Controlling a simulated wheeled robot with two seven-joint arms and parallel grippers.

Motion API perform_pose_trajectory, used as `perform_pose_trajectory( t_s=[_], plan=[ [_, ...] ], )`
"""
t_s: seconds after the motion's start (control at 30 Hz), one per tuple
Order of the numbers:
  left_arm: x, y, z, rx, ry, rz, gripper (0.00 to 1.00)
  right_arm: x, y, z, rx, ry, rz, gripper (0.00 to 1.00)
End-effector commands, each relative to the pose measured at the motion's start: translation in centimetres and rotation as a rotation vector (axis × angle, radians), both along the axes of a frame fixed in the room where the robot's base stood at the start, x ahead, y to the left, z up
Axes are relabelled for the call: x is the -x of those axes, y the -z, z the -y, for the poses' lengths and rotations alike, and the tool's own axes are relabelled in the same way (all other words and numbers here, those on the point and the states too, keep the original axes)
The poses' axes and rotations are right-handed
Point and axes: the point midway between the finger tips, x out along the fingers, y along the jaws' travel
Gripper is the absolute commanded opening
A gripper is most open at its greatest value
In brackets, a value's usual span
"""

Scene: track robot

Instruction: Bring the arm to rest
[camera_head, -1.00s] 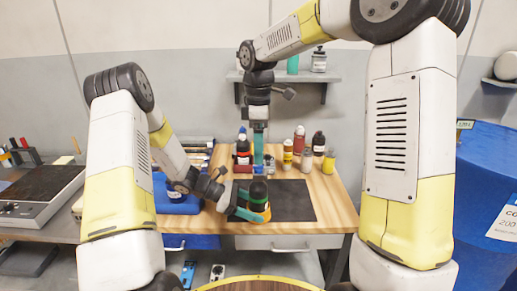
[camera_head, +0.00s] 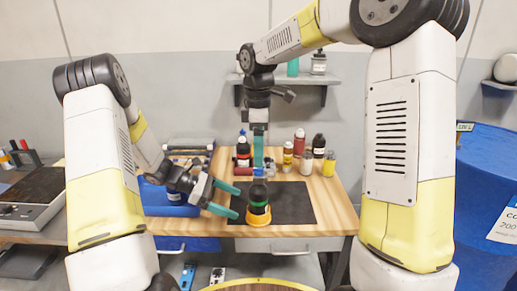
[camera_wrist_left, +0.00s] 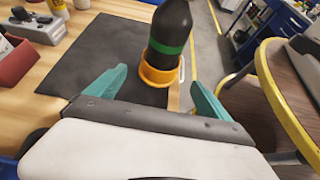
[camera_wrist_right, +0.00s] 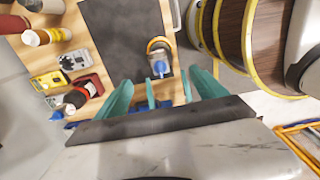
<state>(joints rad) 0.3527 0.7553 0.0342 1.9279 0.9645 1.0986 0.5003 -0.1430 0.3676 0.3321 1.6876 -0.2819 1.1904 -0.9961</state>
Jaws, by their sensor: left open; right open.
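My left gripper (camera_head: 229,201) is open and empty, to the left of a black bottle (camera_head: 258,193) with a green band. The bottle stands upright in an orange-yellow ring holder (camera_head: 258,216) on the dark mat. In the left wrist view the bottle (camera_wrist_left: 172,30) and the orange holder (camera_wrist_left: 158,72) show beyond the spread teal fingers, apart from them. My right gripper (camera_head: 258,150) points down above the back of the mat. In the right wrist view its teal fingers (camera_wrist_right: 160,95) are apart, with the bottle in its holder beyond them.
The dark mat (camera_head: 295,205) lies on the wooden bench (camera_head: 338,205). Several bottles, among them a red one (camera_head: 299,142), stand at the back. A blue case (camera_head: 165,195) is at the left, a blue barrel (camera_head: 485,190) at the right.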

Motion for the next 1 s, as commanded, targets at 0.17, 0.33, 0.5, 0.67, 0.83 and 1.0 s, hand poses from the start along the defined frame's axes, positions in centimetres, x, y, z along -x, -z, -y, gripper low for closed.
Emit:
perform_pose_trajectory(
  t_s=[0.17,0.33,0.5,0.67,0.83,1.0],
  plan=[
    [0.0,-1.1,-2.1,0.000,-0.001,0.000,0.92,0.0,0.0,0.0,0.000,0.000,0.000,0.81],
    [0.5,-2.9,-2.5,-0.033,0.038,0.043,0.92,0.5,-0.7,0.7,-0.003,0.043,0.017,0.81],
    [2.9,-7.9,-1.9,-0.169,0.200,0.226,0.92,3.0,-3.2,3.2,-0.028,0.226,0.080,0.81],
    [6.6,-13.0,-1.7,-0.338,0.399,0.454,0.92,6.4,-5.4,6.3,-0.082,0.469,0.151,0.81],
    [10.7,-17.4,-2.0,-0.516,0.605,0.698,0.92,10.2,-6.9,9.1,-0.168,0.729,0.215,0.81],
    [14.7,-20.9,-2.8,-0.698,0.799,0.940,0.92,14.2,-7.4,11.4,-0.279,0.986,0.262,0.81]
  ],
)
